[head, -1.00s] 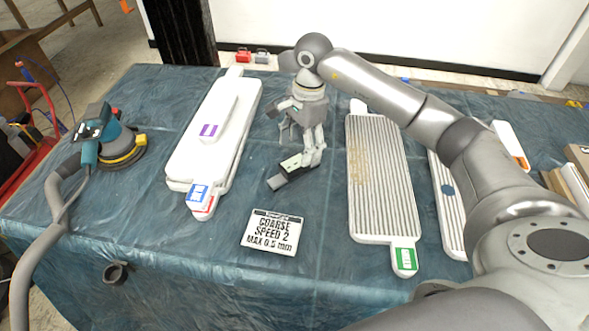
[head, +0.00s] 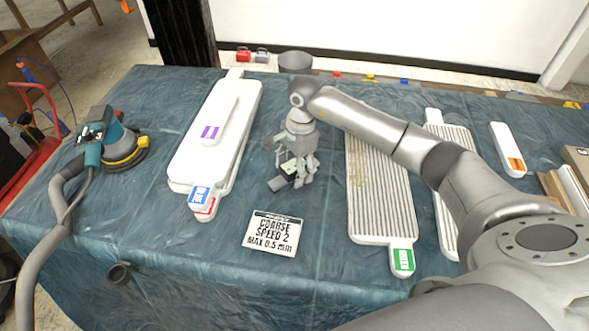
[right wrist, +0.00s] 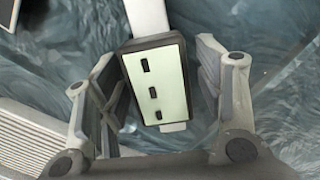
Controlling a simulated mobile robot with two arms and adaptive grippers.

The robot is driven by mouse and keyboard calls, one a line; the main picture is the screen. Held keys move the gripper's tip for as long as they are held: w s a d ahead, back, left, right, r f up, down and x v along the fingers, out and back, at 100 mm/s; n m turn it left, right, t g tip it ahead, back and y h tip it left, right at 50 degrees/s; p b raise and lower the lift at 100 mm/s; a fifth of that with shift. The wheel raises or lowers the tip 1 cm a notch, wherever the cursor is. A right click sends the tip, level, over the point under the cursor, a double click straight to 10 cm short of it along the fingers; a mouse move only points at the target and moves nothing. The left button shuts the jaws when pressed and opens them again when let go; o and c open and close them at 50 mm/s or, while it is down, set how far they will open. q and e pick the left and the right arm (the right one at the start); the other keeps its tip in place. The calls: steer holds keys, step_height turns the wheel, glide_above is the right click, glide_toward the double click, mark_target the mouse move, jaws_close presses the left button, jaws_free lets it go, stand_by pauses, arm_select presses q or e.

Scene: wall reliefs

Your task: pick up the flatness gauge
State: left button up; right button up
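The likely flatness gauge (head: 288,167) is a small dark-edged device with a pale green face. It lies on the blue-covered table, right of the white stacked panels. In the right wrist view its pale face (right wrist: 154,83) shows small dark slots, and a white strip extends above it. My right gripper (head: 298,176) is low over the gauge and partly hides it. In the right wrist view its fingers (right wrist: 160,85) stand apart on either side of the gauge. A gap shows on the right; contact on the left is unclear. My left gripper is not in view.
White panels (head: 236,122) with a purple-labelled block lie to the left, a sander (head: 115,140) with its hose farther left. A ribbed panel (head: 381,205) with a green label lies to the right. A sign card (head: 272,233) lies in front. Clear sheet lies around the card.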

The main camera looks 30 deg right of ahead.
steer(key=c, duration=0.9)
steer(key=shift+c, duration=0.4)
steer(key=shift+r, duration=0.2)
